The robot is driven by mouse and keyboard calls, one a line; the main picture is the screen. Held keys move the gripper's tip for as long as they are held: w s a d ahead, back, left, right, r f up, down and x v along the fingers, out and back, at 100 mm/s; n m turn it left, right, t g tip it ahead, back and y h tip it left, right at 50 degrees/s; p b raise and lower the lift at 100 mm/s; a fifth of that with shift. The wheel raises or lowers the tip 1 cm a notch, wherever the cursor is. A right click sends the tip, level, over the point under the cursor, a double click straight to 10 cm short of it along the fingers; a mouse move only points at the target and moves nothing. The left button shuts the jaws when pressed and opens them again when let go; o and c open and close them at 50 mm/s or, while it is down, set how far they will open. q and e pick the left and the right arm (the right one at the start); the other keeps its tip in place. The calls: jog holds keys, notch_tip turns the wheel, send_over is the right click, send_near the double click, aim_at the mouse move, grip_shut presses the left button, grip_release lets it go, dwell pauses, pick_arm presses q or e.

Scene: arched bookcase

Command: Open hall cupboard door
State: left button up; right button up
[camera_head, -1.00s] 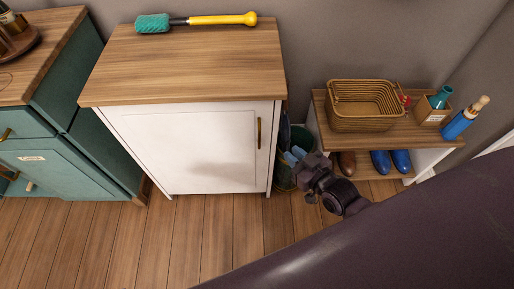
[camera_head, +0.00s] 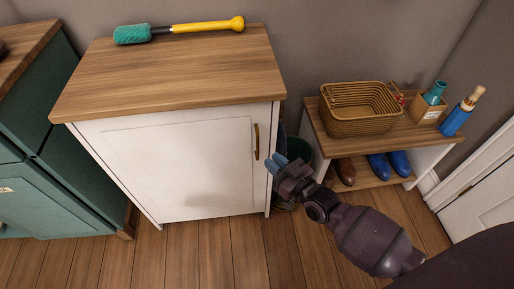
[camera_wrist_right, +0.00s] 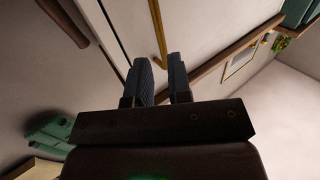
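The white cupboard door (camera_head: 180,165) is closed under a wooden top (camera_head: 175,70). Its upright brass handle (camera_head: 256,142) is at the door's right edge. My right gripper (camera_head: 277,162) is just right of the handle's lower end, its blue fingertips pointing up and left. In the right wrist view the two dark fingers (camera_wrist_right: 160,78) stand apart with nothing between them. The handle (camera_wrist_right: 157,28) shows beyond the tips, roughly in line with the gap. I cannot tell the exact distance to it. My left gripper is not in view.
A green duster with a yellow handle (camera_head: 178,30) lies on the cupboard top. A teal cabinet (camera_head: 55,170) stands at left. At right a low shoe bench (camera_head: 385,132) bears a wicker basket (camera_head: 358,124). A dark bin (camera_head: 299,150) stands beside the cupboard. Floor in front is clear.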

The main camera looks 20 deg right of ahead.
aim_at(258, 158)
jog(key=shift+b+x, duration=0.65)
jog(key=shift+x, duration=2.9)
jog(key=shift+f, duration=0.1)
jog(key=shift+c, duration=0.3)
jog(key=shift+s, duration=0.1)
grip_shut()
